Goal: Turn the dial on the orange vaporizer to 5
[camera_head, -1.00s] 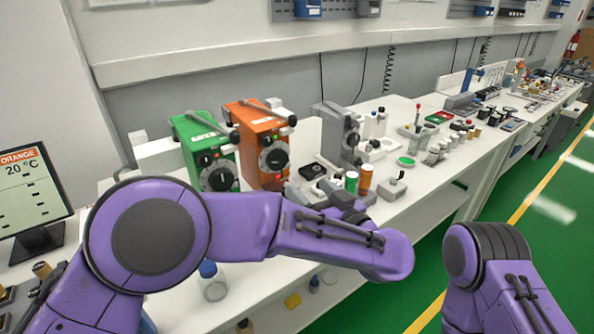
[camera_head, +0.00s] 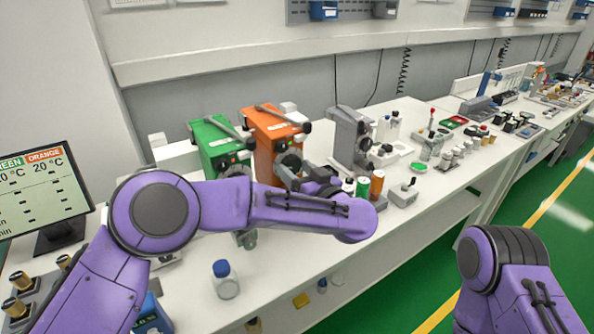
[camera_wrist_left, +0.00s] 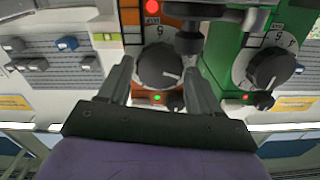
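The orange vaporizer (camera_head: 272,128) stands on the white bench between the green vaporizer (camera_head: 213,140) and a grey one (camera_head: 350,138). Its black dial (camera_head: 290,160) is partly hidden by my left gripper (camera_head: 292,178) in the head view. In the left wrist view, which looks upside down, the orange unit's dial (camera_wrist_left: 158,66) lies between the two fingers of my open left gripper (camera_wrist_left: 160,72). A gap shows at both sides of the dial. The green unit's dial (camera_wrist_left: 270,68) is beside it. My right arm shows at lower right, its gripper out of frame.
A monitor (camera_head: 42,198) with green and orange columns, both reading 20 °C, stands at left. Small green and orange bottles (camera_head: 376,184) and a grey block (camera_head: 403,194) stand right of my left gripper. A blue-capped bottle (camera_head: 225,280) stands near the front.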

